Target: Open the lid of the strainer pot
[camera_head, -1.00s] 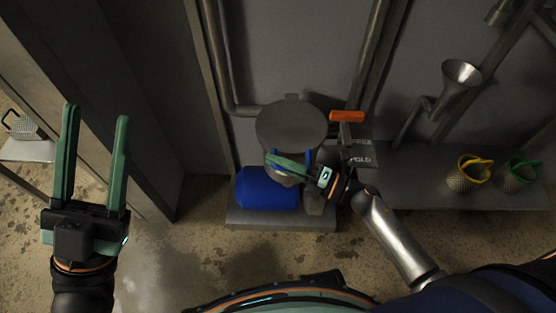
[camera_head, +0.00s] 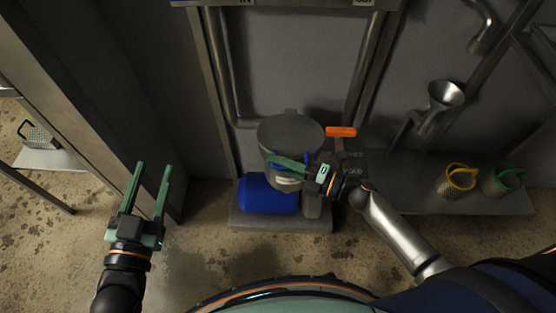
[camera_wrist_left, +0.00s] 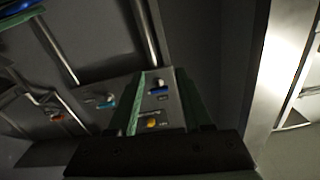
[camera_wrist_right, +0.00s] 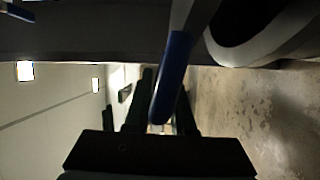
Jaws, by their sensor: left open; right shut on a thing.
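The strainer pot (camera_head: 290,137) is a grey round vessel with a flat grey lid on top, above a blue cylinder, in the middle of the head view. The lid looks closed. My right gripper (camera_head: 288,163) is at the pot's front. It is shut on a blue handle (camera_wrist_right: 172,80), which lies between its fingers in the right wrist view. My left gripper (camera_head: 152,188) is open and empty, well to the left of the pot. In the left wrist view its fingers (camera_wrist_left: 165,105) have nothing between them.
An orange-handled lever (camera_head: 341,132) stands right of the pot. A metal funnel (camera_head: 446,95) is on the wall. A yellow-handled basket (camera_head: 456,182) and a green-handled basket (camera_head: 503,181) stand on the right shelf. A grater-like basket (camera_head: 38,136) is at far left. The blue cylinder (camera_head: 266,194) sits below.

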